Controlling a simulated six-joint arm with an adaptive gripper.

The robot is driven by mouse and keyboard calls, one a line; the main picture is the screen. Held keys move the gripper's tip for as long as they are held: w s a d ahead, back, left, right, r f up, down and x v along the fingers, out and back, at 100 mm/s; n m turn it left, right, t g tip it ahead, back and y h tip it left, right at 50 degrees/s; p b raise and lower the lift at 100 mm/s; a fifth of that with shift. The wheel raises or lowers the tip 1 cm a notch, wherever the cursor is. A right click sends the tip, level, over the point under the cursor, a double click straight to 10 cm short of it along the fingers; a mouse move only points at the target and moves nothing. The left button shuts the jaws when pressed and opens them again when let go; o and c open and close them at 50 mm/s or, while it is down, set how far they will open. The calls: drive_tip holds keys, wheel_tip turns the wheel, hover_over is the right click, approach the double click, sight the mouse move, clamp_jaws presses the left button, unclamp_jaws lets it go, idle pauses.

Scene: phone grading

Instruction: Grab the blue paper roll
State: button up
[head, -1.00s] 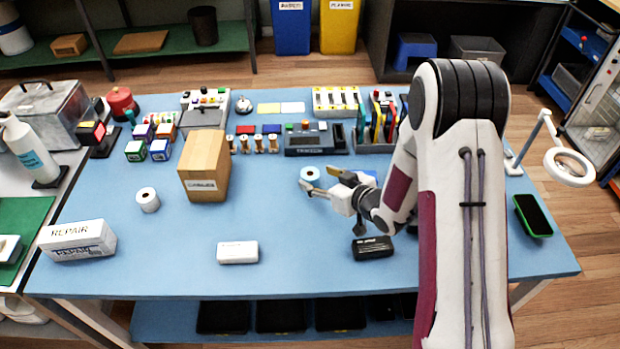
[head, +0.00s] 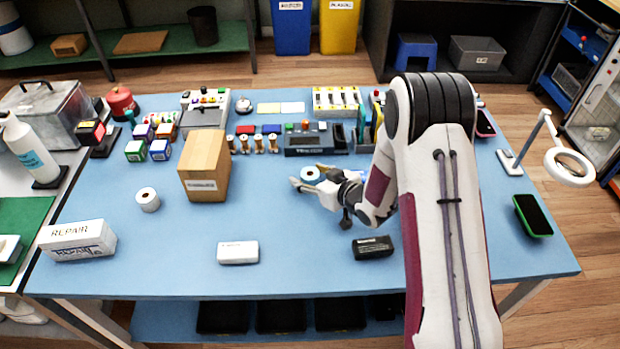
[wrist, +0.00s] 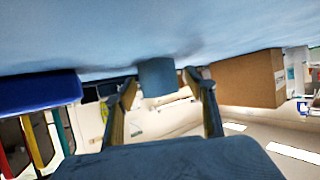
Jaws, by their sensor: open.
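The blue paper roll (head: 310,174) stands on the blue table, right of the brown carton. My gripper (head: 307,175) is open and low over the table. Its fingers reach to either side of the roll. In the wrist view, which is upside down, the blue roll (wrist: 157,77) shows between the two spread fingers (wrist: 160,92), with a gap on each side. I see no contact with it.
A brown carton (head: 205,167) stands left of the roll, with a white roll (head: 148,200) farther left. A dark device (head: 315,141) lies behind. A white box (head: 238,252) and a black box (head: 372,247) lie in front. The table between is clear.

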sight(310, 173)
drive_tip(key=shift+c, duration=0.4)
drive_tip(key=c, duration=1.2)
drive_tip(key=shift+o, duration=0.2)
drive_tip(key=shift+r, duration=0.1)
drive_tip(key=shift+r, duration=4.9)
